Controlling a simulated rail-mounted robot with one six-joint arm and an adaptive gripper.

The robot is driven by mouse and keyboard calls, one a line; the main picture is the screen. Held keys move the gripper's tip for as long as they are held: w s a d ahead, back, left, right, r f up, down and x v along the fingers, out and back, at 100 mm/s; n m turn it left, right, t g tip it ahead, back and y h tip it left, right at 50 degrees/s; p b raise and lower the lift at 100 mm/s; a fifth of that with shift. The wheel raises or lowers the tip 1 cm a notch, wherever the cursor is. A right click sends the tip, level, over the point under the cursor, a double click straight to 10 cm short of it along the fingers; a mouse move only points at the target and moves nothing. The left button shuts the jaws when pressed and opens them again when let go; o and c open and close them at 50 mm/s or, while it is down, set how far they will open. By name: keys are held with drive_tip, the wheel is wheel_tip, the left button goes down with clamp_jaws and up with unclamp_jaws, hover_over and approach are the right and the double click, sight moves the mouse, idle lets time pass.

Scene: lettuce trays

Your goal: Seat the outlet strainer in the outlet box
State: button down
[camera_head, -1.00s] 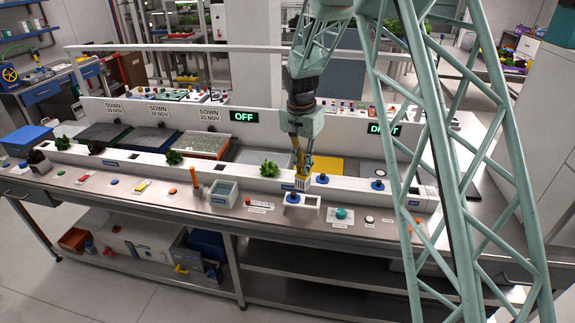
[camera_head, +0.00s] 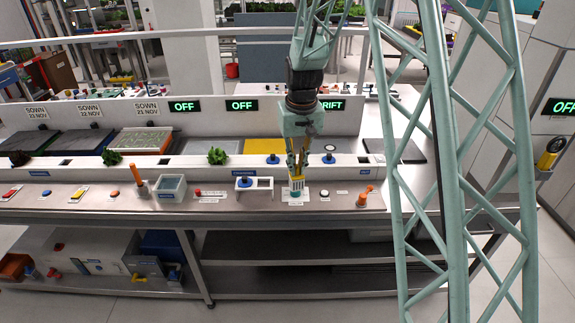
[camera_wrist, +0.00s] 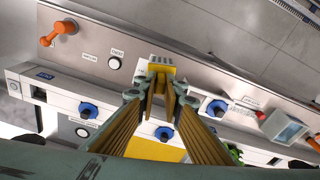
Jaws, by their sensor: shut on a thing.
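My gripper (camera_head: 296,168) points down over the front worktop, shut on a small pale, slotted piece (camera_head: 296,178), apparently the outlet strainer. In the wrist view my gripper (camera_wrist: 162,82) has yellow-padded fingers around its yellow part, with the slotted end (camera_wrist: 161,60) beyond the tips. Directly below in the head view is a teal thing (camera_head: 296,197) on the worktop, partly hidden; whether the piece touches it I cannot tell. Which thing is the outlet box is unclear.
An orange handle (camera_head: 363,196) and a white button (camera_head: 324,193) lie right of my gripper. A red button (camera_head: 198,191) and a grey open bin (camera_head: 170,188) stand left. Behind runs a white rail (camera_head: 340,172) with blue knobs.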

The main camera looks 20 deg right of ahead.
drive_tip(key=shift+s+d+f+n+b, duration=0.15)
drive_tip(key=shift+s+d+f+b, duration=0.05)
drive_tip(key=shift+f+b, duration=0.3)
drive_tip(key=shift+s+d+f+n+b, duration=0.1)
drive_tip(key=shift+s+d+f+b, duration=0.2)
drive_tip(key=shift+f, duration=0.25)
drive_tip(key=shift+s+d+f+n+b, duration=0.15)
drive_tip(key=shift+f+b, duration=0.35)
drive_tip(key=shift+f, duration=0.05)
drive_tip(key=shift+d, duration=0.1)
